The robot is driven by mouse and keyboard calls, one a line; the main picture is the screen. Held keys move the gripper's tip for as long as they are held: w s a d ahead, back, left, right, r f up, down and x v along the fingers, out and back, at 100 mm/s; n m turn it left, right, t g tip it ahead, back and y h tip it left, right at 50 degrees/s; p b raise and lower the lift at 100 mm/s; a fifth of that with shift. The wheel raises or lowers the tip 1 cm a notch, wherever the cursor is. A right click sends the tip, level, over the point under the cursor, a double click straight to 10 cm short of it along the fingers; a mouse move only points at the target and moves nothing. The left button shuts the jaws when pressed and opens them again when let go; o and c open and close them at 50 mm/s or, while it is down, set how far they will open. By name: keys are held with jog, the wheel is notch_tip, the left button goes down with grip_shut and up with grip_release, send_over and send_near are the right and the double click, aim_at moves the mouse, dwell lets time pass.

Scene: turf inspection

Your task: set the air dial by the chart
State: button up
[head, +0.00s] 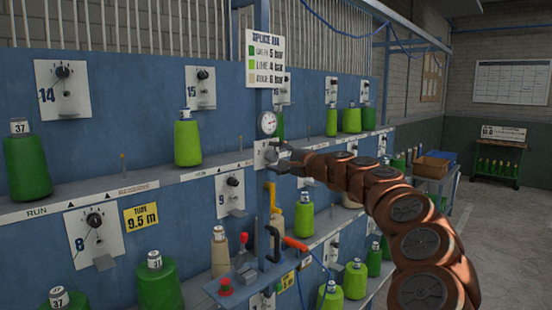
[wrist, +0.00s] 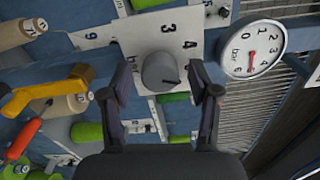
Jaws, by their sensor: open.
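The air dial, a grey round knob (wrist: 160,72) on a pale plate (wrist: 139,38) with numerals 3 and 4 readable, faces the wrist camera. A dark mark shows at the knob's lower right. My gripper (wrist: 162,84) is open, a finger on either side of the knob in this view; I see no clear contact. In the head view my gripper (head: 279,161) is at the dial plate (head: 261,154), partly covering it. A round gauge (wrist: 252,48) in bar has a red needle; its reading is unclear. The chart (head: 265,60) lists green 5, lime 4 and a third colour 6 bar.
Green, lime and beige yarn cones stand on shelves along the blue machine (head: 130,90). Yellow (head: 275,200) and orange (head: 295,243) handles project below the dial. A tube sign (head: 141,217) reads 9.5 m. Open floor (head: 500,230) lies to the right.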

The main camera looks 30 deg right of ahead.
jog(key=shift+s, duration=0.1)
jog(key=v, duration=1.2)
dwell(0.4)
